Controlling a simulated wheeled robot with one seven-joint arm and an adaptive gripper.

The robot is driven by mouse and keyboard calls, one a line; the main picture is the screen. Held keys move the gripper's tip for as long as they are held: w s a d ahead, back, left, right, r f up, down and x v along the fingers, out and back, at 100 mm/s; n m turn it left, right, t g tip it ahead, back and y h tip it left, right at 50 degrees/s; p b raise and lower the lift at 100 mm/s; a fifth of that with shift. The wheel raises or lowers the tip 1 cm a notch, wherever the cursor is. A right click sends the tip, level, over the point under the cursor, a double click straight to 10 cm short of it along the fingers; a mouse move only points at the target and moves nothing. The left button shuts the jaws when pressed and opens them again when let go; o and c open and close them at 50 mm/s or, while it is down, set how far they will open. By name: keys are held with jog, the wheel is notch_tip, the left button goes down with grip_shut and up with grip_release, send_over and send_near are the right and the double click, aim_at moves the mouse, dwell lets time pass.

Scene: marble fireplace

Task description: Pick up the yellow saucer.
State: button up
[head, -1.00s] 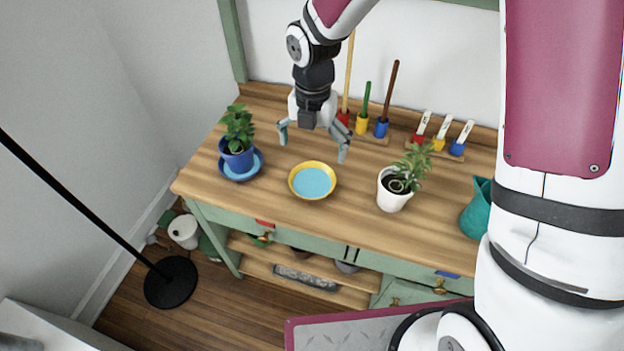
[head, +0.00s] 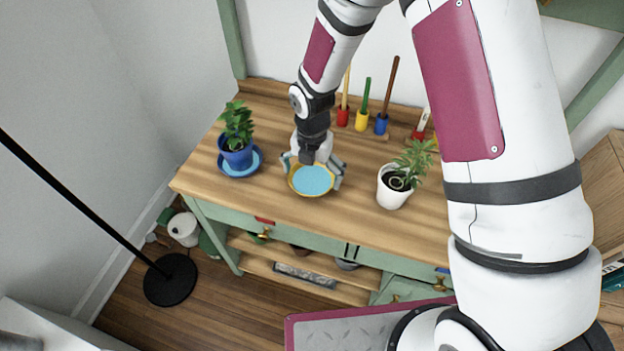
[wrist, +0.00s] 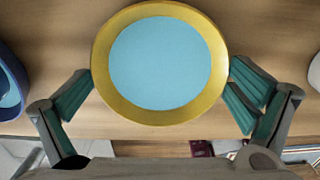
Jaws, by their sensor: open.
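The yellow saucer (head: 311,181) has a yellow rim and a light blue inside. It lies on the wooden bench top, near the middle. My gripper (head: 314,173) is low over its far side, with its fingers spread to the left and right of the saucer. In the wrist view the saucer (wrist: 160,64) sits between the open fingertips of my gripper (wrist: 160,92). The fingers are beside its rim; whether they touch it I cannot tell. Part of the saucer's far rim is hidden by my gripper in the head view.
A blue pot with a plant (head: 237,150) stands on a blue saucer (head: 226,170) to the left. A white potted plant (head: 394,188) stands to the right. Coloured holders with upright sticks (head: 362,119) stand behind. Bare bench top (head: 290,212) lies in front.

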jog(key=c, duration=1.3)
jog(key=shift+r, duration=0.1)
